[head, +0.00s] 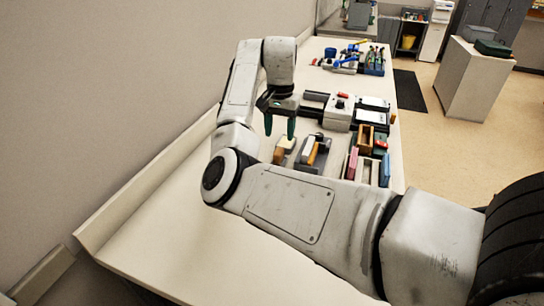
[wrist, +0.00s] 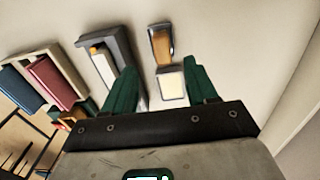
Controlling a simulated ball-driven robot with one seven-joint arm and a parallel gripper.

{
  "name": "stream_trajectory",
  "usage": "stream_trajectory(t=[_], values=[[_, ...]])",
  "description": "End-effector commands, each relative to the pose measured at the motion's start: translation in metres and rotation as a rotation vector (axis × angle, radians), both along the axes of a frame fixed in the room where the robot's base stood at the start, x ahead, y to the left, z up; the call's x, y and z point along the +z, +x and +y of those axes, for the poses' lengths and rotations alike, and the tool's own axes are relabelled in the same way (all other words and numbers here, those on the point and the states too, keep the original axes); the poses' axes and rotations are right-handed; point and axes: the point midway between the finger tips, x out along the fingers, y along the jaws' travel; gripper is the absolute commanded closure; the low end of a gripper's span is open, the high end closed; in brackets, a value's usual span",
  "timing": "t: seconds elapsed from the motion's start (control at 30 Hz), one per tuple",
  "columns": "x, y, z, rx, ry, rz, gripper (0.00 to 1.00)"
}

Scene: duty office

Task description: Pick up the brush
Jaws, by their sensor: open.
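My gripper (head: 280,132) is open, with its two green fingers pointing down over the long table. In the wrist view the open fingers (wrist: 160,64) frame a small item with a cream pad (wrist: 171,84) and a brown wooden part (wrist: 161,42), which may be the brush. In the head view its brown part (head: 279,155) and cream part (head: 286,142) lie just below the fingertips. Nothing is visibly held. I cannot tell for sure which item is the brush, or whether the fingers touch anything.
A grey tray (wrist: 118,50) with a white and orange item stands close beside the left finger. Beyond it is a holder with red and blue books or blocks (wrist: 52,82). A grey-white device (head: 338,112) stands further back. The near table top is clear.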

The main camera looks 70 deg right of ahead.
Motion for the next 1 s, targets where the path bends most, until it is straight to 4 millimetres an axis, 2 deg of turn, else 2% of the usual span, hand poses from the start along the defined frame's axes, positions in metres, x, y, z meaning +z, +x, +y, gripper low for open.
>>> stream_trajectory(t=[0.03,0.1,0.37,0.7,1.0], values=[[-0.012,-0.001,0.0,0.0,0.0,0.004,0.43],[-0.02,0.0,0.0,0.0,0.0,0.003,0.43],[-0.038,0.001,0.0,0.001,0.001,0.0,0.43],[-0.082,0.003,-0.003,0.001,0.002,0.0,0.43],[-0.087,0.003,-0.003,0.0,0.0,-0.001,0.43]])
